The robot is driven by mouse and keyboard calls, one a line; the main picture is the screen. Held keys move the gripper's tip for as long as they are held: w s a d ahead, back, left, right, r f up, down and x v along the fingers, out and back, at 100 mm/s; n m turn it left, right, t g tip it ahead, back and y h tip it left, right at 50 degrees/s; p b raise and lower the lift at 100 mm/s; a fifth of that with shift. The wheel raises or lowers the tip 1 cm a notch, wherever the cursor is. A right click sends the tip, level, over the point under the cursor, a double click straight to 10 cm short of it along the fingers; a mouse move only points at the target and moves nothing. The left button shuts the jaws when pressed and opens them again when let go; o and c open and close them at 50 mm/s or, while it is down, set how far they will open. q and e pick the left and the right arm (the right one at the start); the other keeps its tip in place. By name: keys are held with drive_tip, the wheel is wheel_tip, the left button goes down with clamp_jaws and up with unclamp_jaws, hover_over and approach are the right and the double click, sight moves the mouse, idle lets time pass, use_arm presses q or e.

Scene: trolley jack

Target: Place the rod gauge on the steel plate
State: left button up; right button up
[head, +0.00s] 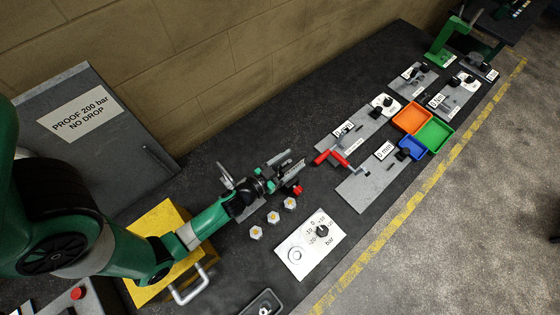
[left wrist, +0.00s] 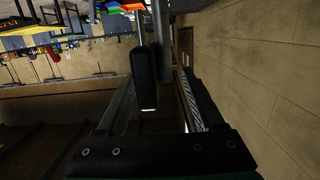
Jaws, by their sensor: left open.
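My left gripper (head: 291,163) is open above the dark bench, near the red-tipped part (head: 297,190). In the left wrist view, a black rounded bar (left wrist: 144,80) and a grey cylinder (left wrist: 162,40) show between and beyond the fingers; I cannot tell whether they touch them. Several grey metal plates lie along the bench, including one labelled "0 mm" (head: 368,188) and one with a red handle beside it (head: 352,128). I cannot tell which is the steel plate. I cannot pick out the rod gauge with certainty. My right gripper is not in view.
Orange (head: 410,118), green (head: 434,134) and blue (head: 411,147) trays sit among the plates. A white dial panel (head: 309,246) and several hex nuts (head: 273,217) lie near my left arm. A yellow box (head: 160,219) and a grey "PROOF 200 bar" panel (head: 110,150) stand left.

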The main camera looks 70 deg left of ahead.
use_arm(q)
drive_tip(key=p+v, duration=0.1)
drive_tip(key=v, duration=1)
drive_tip(key=shift+s, duration=0.35)
drive_tip(key=shift+w+r, duration=0.1)
drive_tip(key=shift+r, duration=0.05)
